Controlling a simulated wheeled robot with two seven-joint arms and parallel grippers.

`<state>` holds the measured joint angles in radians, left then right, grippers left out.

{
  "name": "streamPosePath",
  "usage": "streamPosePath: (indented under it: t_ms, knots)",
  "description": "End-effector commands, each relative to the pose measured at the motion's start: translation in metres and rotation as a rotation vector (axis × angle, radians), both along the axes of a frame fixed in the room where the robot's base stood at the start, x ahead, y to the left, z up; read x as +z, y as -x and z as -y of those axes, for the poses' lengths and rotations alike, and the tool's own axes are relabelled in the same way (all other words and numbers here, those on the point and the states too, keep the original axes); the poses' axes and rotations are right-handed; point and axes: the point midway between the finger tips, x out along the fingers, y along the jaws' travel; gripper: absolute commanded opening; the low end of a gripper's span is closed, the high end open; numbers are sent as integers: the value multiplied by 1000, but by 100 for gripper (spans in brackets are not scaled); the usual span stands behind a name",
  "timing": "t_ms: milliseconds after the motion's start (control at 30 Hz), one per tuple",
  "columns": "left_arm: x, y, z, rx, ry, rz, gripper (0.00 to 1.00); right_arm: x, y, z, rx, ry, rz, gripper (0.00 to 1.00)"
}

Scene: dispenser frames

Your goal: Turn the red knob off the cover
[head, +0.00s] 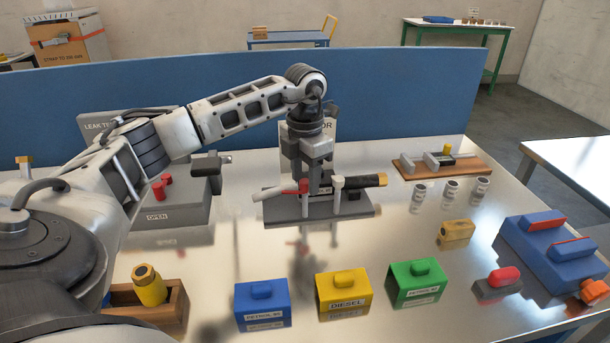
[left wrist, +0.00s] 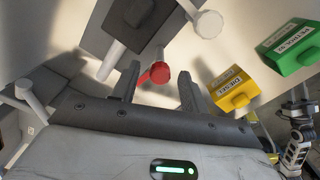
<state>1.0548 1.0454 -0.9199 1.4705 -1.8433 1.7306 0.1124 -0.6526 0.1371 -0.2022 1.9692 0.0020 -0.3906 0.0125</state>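My left gripper (head: 316,182) points down over a grey fixture (head: 345,211) in the middle of the table. In the left wrist view the two dark fingers (left wrist: 159,80) stand apart. A red knob (left wrist: 157,73) with a round end shows between and beyond the fingertips, and no grip on it shows. In the head view the red knob (head: 303,187) is beside the fingers, on the fixture. A white knob (head: 338,182) stands to its right; it also shows in the left wrist view (left wrist: 207,23). I cannot make out the cover clearly.
Blue (head: 262,304), yellow (head: 343,292) and green (head: 417,283) boxes stand in front. A grey unit with a red handle (head: 158,188) is at left. Several small metal cups (head: 451,193) and a wooden board (head: 452,171) are at right. A blue panel (head: 400,98) closes the back.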

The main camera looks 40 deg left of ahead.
Motion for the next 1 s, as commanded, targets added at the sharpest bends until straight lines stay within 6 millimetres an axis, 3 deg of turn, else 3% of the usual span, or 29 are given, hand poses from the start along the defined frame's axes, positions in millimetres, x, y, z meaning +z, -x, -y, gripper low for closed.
streamPosePath:
  t_ms: [367,467,800,1000]
  knots:
    - [9,0,0,-1,0,1,44,-2,0,-1,2,-1,0,36]
    - [25,-1,0,-2,1,4,44,-4,0,-1,2,-1,-1,36]
    - [108,0,0,-2,1,5,44,-5,-1,-3,5,-5,3,36]
    - [148,0,0,-1,0,3,44,12,-1,-2,5,-2,7,36]
